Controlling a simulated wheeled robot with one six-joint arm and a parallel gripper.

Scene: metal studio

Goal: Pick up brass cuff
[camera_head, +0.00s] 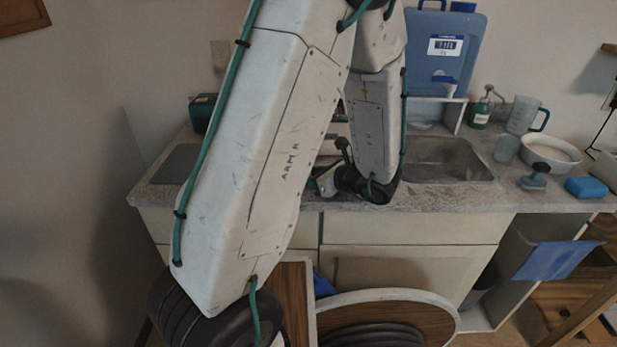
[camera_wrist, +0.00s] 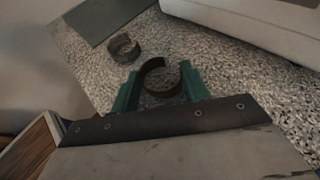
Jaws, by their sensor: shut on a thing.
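In the wrist view a dark brownish open ring, the brass cuff (camera_wrist: 144,81), sits between the green fingers of my gripper (camera_wrist: 160,78). The fingers are shut on it from both sides, and the speckled counter shows through its middle. I cannot tell whether the cuff touches the counter. A second, greyer cuff (camera_wrist: 124,55) stands on the counter, apart from the gripper and up and to the left of it. In the head view my arm blocks the middle of the counter, and neither cuff can be made out there.
The stone counter (camera_head: 440,196) has a sink (camera_head: 445,160) on its right part. A blue water tank (camera_head: 432,55), soap bottle (camera_head: 480,114), jug (camera_head: 521,115), white bowl (camera_head: 562,158) and blue sponge (camera_head: 586,187) stand around it. A flat green mat (camera_head: 176,163) lies at the left.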

